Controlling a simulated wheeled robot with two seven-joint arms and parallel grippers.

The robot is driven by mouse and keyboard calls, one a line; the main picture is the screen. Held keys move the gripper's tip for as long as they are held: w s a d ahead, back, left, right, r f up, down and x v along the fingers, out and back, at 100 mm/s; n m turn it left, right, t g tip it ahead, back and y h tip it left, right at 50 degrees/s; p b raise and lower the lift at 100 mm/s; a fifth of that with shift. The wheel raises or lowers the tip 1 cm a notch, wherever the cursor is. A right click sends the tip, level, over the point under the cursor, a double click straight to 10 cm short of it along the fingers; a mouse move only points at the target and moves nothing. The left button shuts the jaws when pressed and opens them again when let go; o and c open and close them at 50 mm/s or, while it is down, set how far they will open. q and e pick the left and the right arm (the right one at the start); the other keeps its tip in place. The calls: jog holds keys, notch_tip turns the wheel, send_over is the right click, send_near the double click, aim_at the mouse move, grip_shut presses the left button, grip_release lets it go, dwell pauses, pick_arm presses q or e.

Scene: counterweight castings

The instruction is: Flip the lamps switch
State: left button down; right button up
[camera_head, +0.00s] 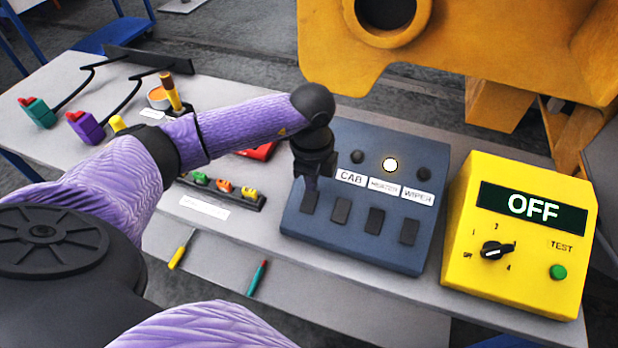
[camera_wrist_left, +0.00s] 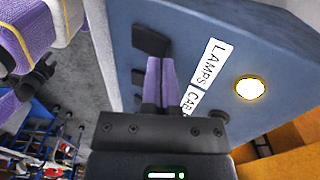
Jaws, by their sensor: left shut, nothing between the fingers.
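The blue-grey switch panel (camera_head: 330,235) carries a row of dark rocker switches. The leftmost one, the lamps switch (camera_head: 310,201), lines up with the LAMPS label (camera_wrist_left: 214,60) in the left wrist view; it also shows there (camera_wrist_left: 150,40). My left gripper (camera_head: 311,186) hides that label in the head view. Its shut, empty fingers (camera_wrist_left: 161,62) point down at the panel close to the upper end of the lamps switch; I cannot tell whether they touch it. The round light (camera_wrist_left: 250,88) beside LAMPS glows. Which way the switch is tipped is unclear.
CAB (camera_head: 351,177), HEATER and WIPER switches stand close by; the HEATER light (camera_head: 390,165) glows. A yellow box (camera_head: 470,230) reading OFF stands to the right. A rack of small coloured pieces (camera_head: 223,190) lies left. A yellow casting (camera_head: 480,45) hangs behind.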

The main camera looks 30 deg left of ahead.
pick_arm(q)
jog(key=shift+f+b, duration=0.45)
jog(key=shift+f, duration=0.3)
notch_tip(320, 180, up, 7)
jog(key=p, duration=0.7)
jog(key=shift+r, duration=0.2)
jog(key=shift+f, duration=0.15)
